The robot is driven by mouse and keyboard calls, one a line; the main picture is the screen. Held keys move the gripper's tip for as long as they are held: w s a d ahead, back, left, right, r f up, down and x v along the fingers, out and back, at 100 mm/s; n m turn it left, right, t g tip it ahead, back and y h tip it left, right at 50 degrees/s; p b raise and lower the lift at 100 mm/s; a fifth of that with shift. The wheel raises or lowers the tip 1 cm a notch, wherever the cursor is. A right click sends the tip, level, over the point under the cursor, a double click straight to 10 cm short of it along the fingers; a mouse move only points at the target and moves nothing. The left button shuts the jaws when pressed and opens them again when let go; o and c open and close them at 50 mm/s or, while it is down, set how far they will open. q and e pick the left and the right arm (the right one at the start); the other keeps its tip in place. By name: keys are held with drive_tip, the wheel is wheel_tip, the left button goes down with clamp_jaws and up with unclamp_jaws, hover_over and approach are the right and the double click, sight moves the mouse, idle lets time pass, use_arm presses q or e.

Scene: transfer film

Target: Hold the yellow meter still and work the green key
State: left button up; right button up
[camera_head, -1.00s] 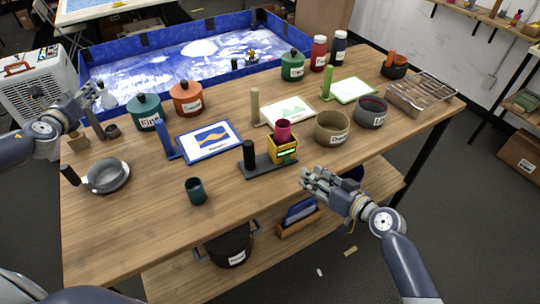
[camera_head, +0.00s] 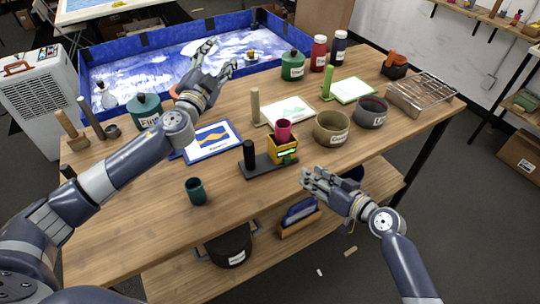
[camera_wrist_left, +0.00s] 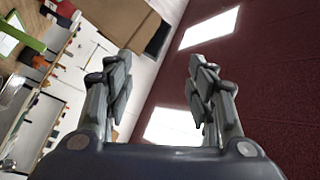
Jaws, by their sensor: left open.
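The yellow meter (camera_head: 275,153) stands on a dark base with a black upright handle (camera_head: 249,154), near the table's front edge. A magenta cup-like part (camera_head: 283,130) sits at its top. The green key (camera_head: 288,153) shows on its front face; its fine shape is too small to tell. My left gripper (camera_head: 219,57) is raised over the back of the table, open and empty, up and left of the meter. Its spread fingers also show in the left wrist view (camera_wrist_left: 160,62). My right gripper (camera_head: 305,180) is just right of and nearer than the meter, apart from it; its finger gap is unclear.
A blue-framed picture (camera_head: 213,155) lies left of the meter, partly under my left arm. A brown bowl (camera_head: 332,140) stands to its right, a dark green cup (camera_head: 196,198) at front left. A wire rack (camera_head: 422,93) is at far right. The front-left tabletop is mostly clear.

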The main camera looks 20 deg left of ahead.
use_arm(q)
drive_tip(key=d+r+n+t+h, duration=0.1)
drive_tip(key=d+r+n, duration=0.2)
drive_tip(key=d+r, duration=0.4)
drive_tip(key=d+r+n+t+h, duration=0.15)
drive_tip(key=d+r, duration=0.25)
drive_tip(key=d, duration=0.5)
drive_tip(key=n+g+y, duration=1.4)
drive_tip(key=n+g, duration=0.1)
drive_tip(key=n, duration=0.2)
approach(252, 148)
drive_tip(key=a, duration=0.2)
drive_tip(key=x, duration=1)
drive_tip(key=shift+w+d+f, duration=0.1)
drive_tip(key=shift+w+f, duration=0.35)
drive_tip(key=shift+w, duration=0.15)
clamp_jaws()
use_arm(e)
clamp_jaws()
